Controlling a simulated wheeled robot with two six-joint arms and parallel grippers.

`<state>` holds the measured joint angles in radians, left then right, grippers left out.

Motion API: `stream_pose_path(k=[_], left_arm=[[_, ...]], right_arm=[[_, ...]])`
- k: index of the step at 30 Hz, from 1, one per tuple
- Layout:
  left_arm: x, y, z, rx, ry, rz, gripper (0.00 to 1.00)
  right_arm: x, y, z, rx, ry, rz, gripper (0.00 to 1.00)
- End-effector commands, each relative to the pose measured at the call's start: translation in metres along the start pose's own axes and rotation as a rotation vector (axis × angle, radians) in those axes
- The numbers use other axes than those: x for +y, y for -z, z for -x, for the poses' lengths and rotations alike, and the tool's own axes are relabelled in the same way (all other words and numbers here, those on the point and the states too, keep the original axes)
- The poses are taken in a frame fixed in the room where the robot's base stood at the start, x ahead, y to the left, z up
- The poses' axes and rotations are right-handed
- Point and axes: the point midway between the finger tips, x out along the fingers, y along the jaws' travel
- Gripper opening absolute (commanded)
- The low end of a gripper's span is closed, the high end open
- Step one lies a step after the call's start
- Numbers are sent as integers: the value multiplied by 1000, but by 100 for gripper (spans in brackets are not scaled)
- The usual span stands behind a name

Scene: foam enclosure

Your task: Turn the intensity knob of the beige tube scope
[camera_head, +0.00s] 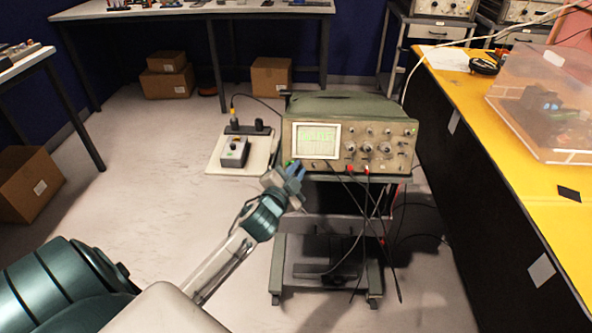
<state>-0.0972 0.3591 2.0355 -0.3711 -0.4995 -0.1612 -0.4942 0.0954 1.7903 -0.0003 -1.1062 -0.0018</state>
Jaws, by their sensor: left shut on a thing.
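The beige tube scope (400,146) stands upright on a dark wheeled cart, its lit screen (317,139) facing me. Several knobs show to the right of the screen and a row of small controls runs below it. My left gripper (294,170) reaches in from the lower left to the scope's lower left front corner, just under the screen. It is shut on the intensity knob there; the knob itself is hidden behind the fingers. My right gripper is out of view.
Black and red-plugged leads (376,200) hang from the scope's front, right of my gripper. A board with a small grey box (234,152) sits left of the scope. A yellow bench (530,180) with a clear bin (545,125) stands on the right.

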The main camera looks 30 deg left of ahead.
Motion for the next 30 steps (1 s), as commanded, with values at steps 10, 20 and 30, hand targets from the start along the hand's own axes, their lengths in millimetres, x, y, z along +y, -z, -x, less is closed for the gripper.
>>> stream_pose_path(k=[10, 20, 30], left_arm=[[0, 0, 0, 0, 0, 1, 34], [2, -2, 21, 0, -3, -1, 34], [2, -2, 84, 0, -3, -1, 34]], right_arm=[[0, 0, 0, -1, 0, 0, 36], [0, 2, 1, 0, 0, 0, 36], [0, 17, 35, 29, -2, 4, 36]])
